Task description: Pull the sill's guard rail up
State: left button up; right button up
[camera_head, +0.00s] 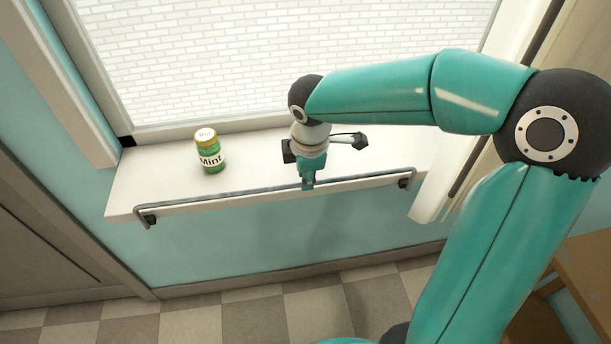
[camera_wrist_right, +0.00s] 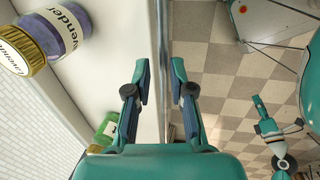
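The guard rail (camera_head: 235,191) is a thin grey bar along the front edge of the white window sill (camera_head: 165,182). It sits low, close to the edge, with dark end mounts at the left and right. My right gripper (camera_head: 308,184) points down at the rail's middle. In the right wrist view its two fingers (camera_wrist_right: 160,88) are apart, with the rail (camera_wrist_right: 163,35) running between them; contact cannot be told. A teal gripper, apparently my left one (camera_wrist_right: 275,115), shows small below in the right wrist view; its finger state is unclear.
A green Mint jar (camera_head: 210,152) with a gold lid stands on the sill's left part. A purple Lavender jar (camera_wrist_right: 58,30) shows on the sill in the right wrist view, hidden in the head view. The window is behind; checkered floor (camera_head: 255,318) lies below.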

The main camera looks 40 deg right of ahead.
jog(key=v, duration=1.1)
jog(key=shift+r, duration=0.4)
jog(key=shift+a, duration=0.1)
